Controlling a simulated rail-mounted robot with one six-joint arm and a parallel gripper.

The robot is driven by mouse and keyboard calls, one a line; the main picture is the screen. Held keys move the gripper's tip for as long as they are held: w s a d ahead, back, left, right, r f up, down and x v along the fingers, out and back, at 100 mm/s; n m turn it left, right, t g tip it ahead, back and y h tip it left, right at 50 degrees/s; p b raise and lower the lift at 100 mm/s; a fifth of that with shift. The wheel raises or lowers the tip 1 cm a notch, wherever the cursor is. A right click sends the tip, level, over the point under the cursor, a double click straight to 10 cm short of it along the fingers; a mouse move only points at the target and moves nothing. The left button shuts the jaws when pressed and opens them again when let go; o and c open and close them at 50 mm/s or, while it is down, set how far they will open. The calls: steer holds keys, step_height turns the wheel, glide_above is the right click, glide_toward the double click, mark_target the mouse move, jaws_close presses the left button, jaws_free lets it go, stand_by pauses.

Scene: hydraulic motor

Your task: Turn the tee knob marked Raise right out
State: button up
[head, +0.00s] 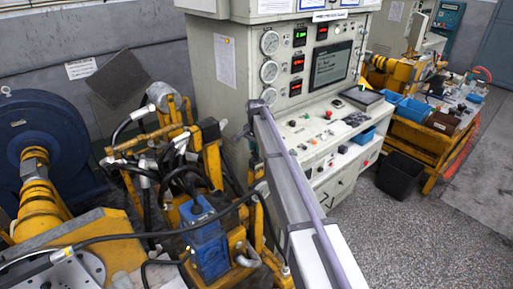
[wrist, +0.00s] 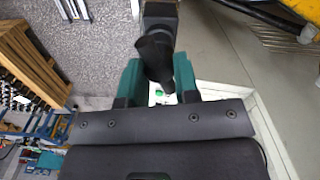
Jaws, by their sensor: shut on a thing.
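In the wrist view my gripper (wrist: 158,78) has two green fingers with dark bases, closed on either side of a black part. This black part (wrist: 154,57) looks like the handle of a tee knob, held between the fingers. Its marking cannot be read, so I cannot tell from the label that it is the Raise knob. A bit of white panel with a small green spot shows below it, between the fingers. In the head view, the control desk (head: 318,133) carries several small knobs and buttons. I cannot make out my gripper or the tee knob there.
The console cabinet (head: 240,75) has gauges and red displays above the desk. Yellow and blue hydraulic machinery (head: 203,238) with hoses crowds the left. A black bin (head: 400,176) and an orange bench (head: 405,130) with blue trays stand to the right. The speckled floor (head: 410,240) is clear.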

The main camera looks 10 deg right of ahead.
steer(key=n, duration=0.6)
steer(key=shift+w+a, duration=0.1)
steer(key=shift+w, duration=0.05)
steer(key=shift+n, duration=0.3)
steer(key=o, duration=1)
steer(key=shift+c, duration=0.2)
step_height(320, 180, up, 11)
steer(key=p, duration=1)
steer(key=shift+p, duration=0.4)
steer(key=shift+f, duration=0.1)
